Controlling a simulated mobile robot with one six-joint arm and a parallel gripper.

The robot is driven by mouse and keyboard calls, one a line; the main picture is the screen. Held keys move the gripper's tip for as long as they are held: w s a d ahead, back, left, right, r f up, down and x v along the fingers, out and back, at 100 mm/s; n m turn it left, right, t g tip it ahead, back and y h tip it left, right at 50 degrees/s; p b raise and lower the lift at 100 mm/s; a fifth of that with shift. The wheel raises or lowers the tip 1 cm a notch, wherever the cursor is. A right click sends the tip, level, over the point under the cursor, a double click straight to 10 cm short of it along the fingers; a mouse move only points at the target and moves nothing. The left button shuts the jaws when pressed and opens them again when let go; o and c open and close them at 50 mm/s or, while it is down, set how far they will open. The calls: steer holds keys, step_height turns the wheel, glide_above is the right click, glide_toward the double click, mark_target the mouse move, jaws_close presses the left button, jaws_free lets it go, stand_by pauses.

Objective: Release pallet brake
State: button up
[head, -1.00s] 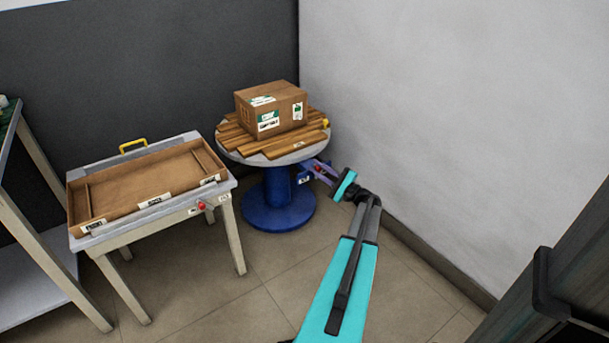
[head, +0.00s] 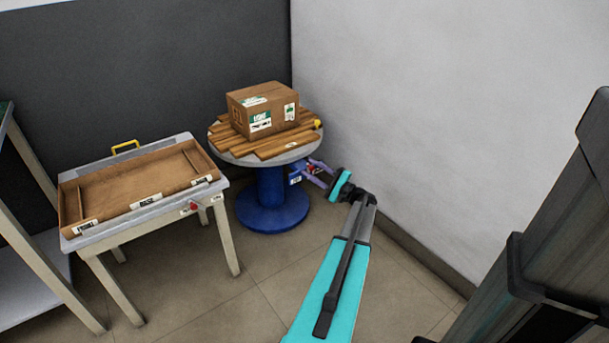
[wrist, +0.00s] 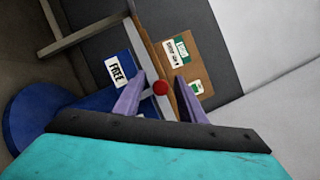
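The wooden slat pallet (head: 240,146) lies on a round grey top over a blue pedestal (head: 271,187). In the wrist view, a red ball knob (wrist: 160,88) on a pale lever stands beside a blue plate (wrist: 100,98) with a white "FREE" label (wrist: 115,68). My gripper (head: 321,172) is beside the pedestal, just below the top's right edge. Its purple fingers also show in the wrist view (wrist: 163,94), spread apart with the knob between them. Gaps show on both sides of the knob, and no grip on it is visible.
A cardboard box (head: 262,110) rests on the pallet. A small table (head: 222,184) at left carries a shallow wooden tray (head: 122,206) and has a red knob (head: 194,206) on its front. The white wall (head: 440,110) is close on the right. Floor in front is clear.

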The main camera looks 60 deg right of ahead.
stand_by(0.3)
steer(key=p+v, duration=0.2)
steer(key=v, duration=1.1)
steer(key=shift+s, duration=0.4)
steer(key=shift+a, duration=0.1)
